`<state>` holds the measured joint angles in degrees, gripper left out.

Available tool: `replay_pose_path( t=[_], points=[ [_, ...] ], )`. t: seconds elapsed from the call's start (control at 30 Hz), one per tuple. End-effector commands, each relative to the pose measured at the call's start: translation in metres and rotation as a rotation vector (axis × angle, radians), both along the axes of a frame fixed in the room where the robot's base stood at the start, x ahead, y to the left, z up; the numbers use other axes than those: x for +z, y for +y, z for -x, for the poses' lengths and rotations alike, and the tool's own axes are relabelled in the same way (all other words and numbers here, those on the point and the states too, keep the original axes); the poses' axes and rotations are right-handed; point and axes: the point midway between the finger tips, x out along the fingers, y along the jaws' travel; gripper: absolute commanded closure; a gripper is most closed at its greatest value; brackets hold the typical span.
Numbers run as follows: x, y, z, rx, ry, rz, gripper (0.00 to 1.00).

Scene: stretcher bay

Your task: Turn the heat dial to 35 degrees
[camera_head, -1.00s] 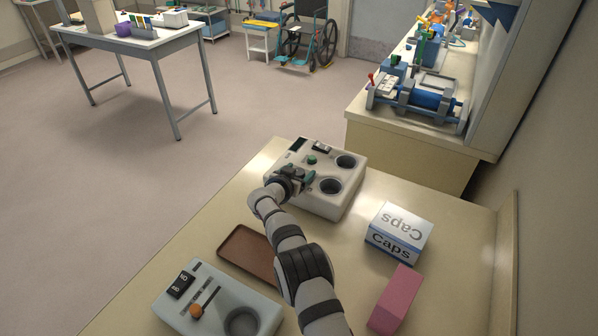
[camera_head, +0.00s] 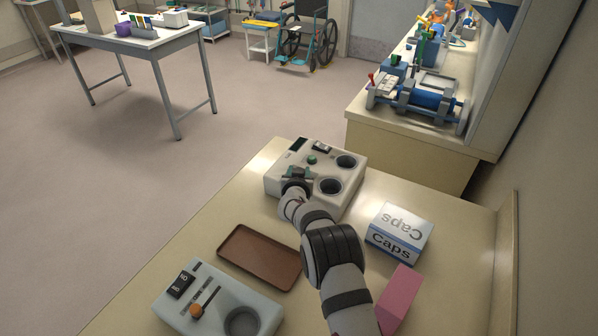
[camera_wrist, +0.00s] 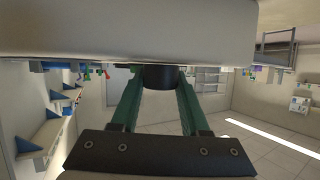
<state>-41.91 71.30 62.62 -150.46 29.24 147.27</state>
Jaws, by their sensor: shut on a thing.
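A white heater unit (camera_head: 337,204) with two round dark wells stands at the far end of the counter. My gripper (camera_head: 301,172) is over the unit's near left part, hiding the dial in the head view. In the wrist view, its two green fingers (camera_wrist: 160,84) are shut on a round black dial (camera_wrist: 160,77), which sits against the pale body of the unit. The dial's marks and setting cannot be read.
A brown tray (camera_head: 258,284) lies in front of the unit. A grey box with an orange-knobbed slider (camera_head: 196,310) stands at front left. A Caps box (camera_head: 396,234) and a pink block (camera_head: 398,297) stand to the right of my arm.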

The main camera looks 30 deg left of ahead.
Motion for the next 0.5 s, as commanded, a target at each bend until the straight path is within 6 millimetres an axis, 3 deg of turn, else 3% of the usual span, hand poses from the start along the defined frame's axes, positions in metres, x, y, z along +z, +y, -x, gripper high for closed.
replay_pose_path(
  t=[0.4, 0.43, 0.5],
  points=[
    [0.0029, 0.0003, -0.0007, 0.033, -0.002, -0.004, 1.00],
    [0.0029, 0.0003, -0.0007, 0.033, -0.002, -0.004, 0.51],
    [0.0026, 0.0003, -0.0005, 0.033, -0.001, -0.004, 0.39]
  ],
)
